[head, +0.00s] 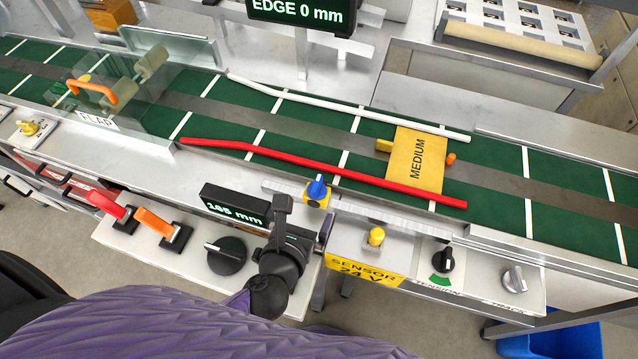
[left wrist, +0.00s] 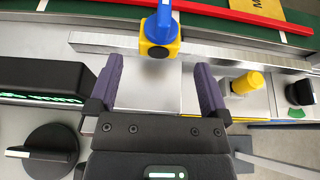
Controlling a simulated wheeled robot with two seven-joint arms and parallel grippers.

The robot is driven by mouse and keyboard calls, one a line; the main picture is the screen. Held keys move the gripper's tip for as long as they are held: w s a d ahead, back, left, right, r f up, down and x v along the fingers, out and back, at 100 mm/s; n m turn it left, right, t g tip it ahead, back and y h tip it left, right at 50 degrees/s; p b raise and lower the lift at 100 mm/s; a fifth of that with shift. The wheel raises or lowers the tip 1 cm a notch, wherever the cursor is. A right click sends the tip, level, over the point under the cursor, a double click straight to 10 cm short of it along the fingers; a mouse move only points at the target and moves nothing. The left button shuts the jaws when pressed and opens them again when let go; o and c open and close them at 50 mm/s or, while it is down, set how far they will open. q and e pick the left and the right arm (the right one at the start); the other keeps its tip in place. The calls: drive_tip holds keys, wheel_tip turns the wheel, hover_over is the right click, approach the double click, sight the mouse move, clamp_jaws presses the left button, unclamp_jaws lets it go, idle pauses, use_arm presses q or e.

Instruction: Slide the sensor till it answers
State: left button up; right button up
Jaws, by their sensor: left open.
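The sensor is a yellow block with a blue knob (head: 317,190). It sits on a pale scale rail (head: 370,208) along the near side of the green conveyor. My left gripper (head: 304,213) is open and empty, just on the near side of the sensor. In the left wrist view the sensor (left wrist: 159,36) stands beyond and between the two purple fingertips (left wrist: 158,72), apart from them. A black display (head: 236,204) to the left reads about 165 mm; its last digits are hard to read. An upper display (head: 300,12) reads EDGE 0 mm. My right gripper is not seen.
Red (head: 320,172) and white (head: 340,105) guide rails cross the green belt (head: 560,180), with a yellow MEDIUM plate (head: 414,165) between them. A yellow SENSOR 24 V panel (head: 365,270) and yellow button (head: 376,237) lie right of the gripper. A clear flap (head: 110,95) stands left.

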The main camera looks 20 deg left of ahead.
sight(314, 200)
use_arm(q)
drive_tip(key=b+x, duration=0.1)
drive_tip(key=x, duration=0.6)
drive_tip(key=shift+f, duration=0.1)
clamp_jaws()
drive_tip(key=shift+d, duration=0.1)
